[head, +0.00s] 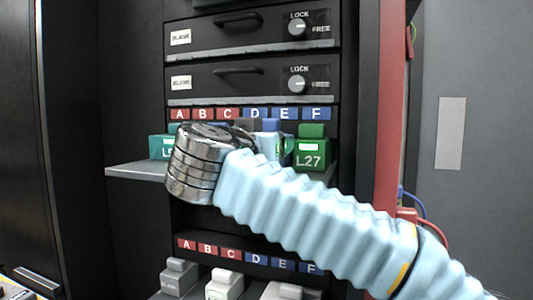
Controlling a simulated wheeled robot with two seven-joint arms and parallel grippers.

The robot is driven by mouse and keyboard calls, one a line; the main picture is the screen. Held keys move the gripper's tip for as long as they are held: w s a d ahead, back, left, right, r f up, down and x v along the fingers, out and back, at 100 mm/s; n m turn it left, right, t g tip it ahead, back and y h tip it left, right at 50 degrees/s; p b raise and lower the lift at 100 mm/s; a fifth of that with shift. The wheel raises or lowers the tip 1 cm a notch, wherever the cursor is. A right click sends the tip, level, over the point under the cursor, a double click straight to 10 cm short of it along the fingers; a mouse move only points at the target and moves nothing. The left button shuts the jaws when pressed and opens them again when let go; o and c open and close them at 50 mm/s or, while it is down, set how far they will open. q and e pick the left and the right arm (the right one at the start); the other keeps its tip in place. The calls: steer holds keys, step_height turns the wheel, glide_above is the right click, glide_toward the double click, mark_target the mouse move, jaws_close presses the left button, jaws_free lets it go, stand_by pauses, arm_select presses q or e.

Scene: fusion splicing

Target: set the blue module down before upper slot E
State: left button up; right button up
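A blue block top (270,125), likely the blue module, shows just below upper labels D and E. Most of it is hidden behind my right arm, so I cannot tell whether it is held or resting. The upper slot E label (285,114) is a blue tag in the upper label row. My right arm crosses from the lower right, and its metal wrist is in front of the upper shelf's left part. The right fingers are hidden or cannot be made out. My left gripper is out of view.
A green module marked L27 (311,153) stands under label F. A teal module (160,147) stands at the left on the upper shelf (135,170). Grey and white modules (224,284) stand below the lower labels. A red post (388,110) with cables borders the rack's right.

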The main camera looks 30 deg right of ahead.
steer(key=shift+f, duration=0.3)
steer(key=shift+f, duration=0.15)
steer(key=o, duration=1.2)
steer(key=shift+s+a, duration=0.1)
steer(key=shift+a, duration=0.05)
steer(key=v, duration=1.1)
steer(key=shift+s+a, duration=0.25)
steer(key=shift+s, duration=0.05)
